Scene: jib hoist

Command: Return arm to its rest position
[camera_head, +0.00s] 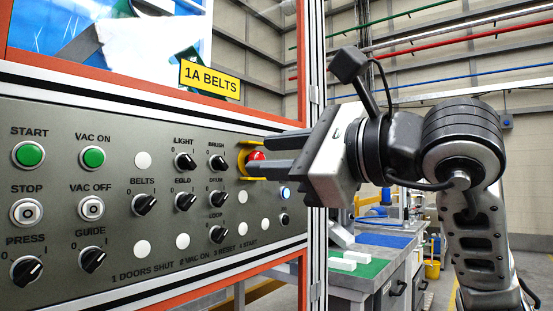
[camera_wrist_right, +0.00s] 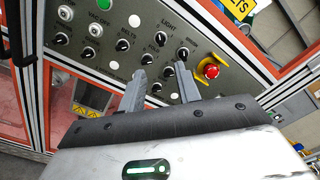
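My right arm (camera_head: 465,165) comes in from the right in the head view, raised in front of the control panel (camera_head: 120,240). My right gripper (camera_head: 243,156) points left along the panel face. Its two fingers are apart with nothing between them, as the right wrist view (camera_wrist_right: 161,70) also shows. In the head view the fingers overlap a red button (camera_head: 257,156) with a yellow surround. In the wrist view this red button (camera_wrist_right: 211,70) lies to the right of both fingers. Whether a fingertip touches the panel I cannot tell. My left gripper is not in view.
The panel carries black knobs, green buttons (camera_head: 94,157) and a lit bluish-white button (camera_head: 285,193). A yellow "1A BELTS" sign (camera_head: 210,80) is above. A metal frame post (camera_head: 316,250) stands close behind my gripper. A workbench (camera_head: 375,270) with green and blue mats stands beyond.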

